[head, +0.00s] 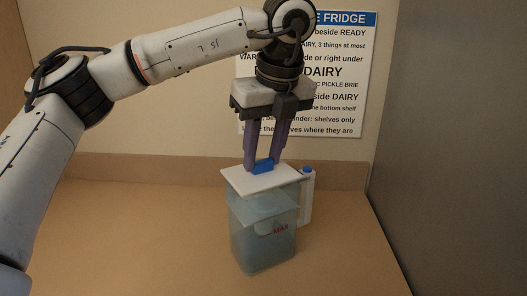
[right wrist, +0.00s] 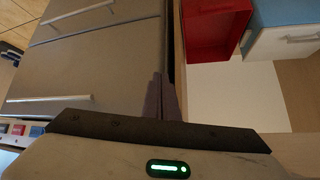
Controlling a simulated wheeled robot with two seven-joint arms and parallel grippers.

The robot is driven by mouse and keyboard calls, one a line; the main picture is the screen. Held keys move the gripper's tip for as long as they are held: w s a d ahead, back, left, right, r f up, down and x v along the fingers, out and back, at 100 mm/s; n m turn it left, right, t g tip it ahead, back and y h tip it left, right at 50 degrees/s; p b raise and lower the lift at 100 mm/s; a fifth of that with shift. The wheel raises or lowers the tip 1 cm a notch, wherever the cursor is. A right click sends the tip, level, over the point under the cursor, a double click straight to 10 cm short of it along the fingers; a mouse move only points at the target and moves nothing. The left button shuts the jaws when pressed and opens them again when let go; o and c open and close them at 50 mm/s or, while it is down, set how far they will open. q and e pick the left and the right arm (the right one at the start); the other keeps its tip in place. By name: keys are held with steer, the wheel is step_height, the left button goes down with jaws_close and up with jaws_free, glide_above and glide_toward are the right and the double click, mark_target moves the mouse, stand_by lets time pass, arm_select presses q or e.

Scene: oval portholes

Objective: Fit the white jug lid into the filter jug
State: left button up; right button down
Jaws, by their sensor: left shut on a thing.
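The white jug lid (head: 240,178) is a flat plate with a blue grip (head: 263,166) on top. My left gripper (head: 262,164) is shut on this blue grip from above. The lid lies flat over the mouth of the filter jug (head: 262,245), and its left corner sticks out past the jug's side. I cannot tell whether it touches the rim.
The jug stands on a tan counter (head: 150,230) with free room to its left. A fridge sign (head: 345,75) hangs on the wall behind. A grey panel (head: 450,150) stands at right. The right wrist view shows grey drawers (right wrist: 90,60), a red bin (right wrist: 212,25) and a blue-and-white bin (right wrist: 285,40).

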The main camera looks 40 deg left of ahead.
mark_target(271, 179)
arm_select(q)
steer(key=shift+w+a, duration=0.1)
steer(key=shift+w, duration=0.05)
stand_by(0.3)
steer(key=shift+f+b, duration=0.15)
steer(key=shift+b, duration=0.15)
steer(key=shift+f, duration=0.1)
steer(key=shift+f+b, duration=0.3)
steer(key=shift+b, duration=0.4)
stand_by(0.4)
steer(key=o, duration=1.2)
steer(key=shift+c, duration=0.2)
steer(key=shift+r, duration=0.1)
steer(key=p+v, duration=0.2)
steer(key=v, duration=0.8)
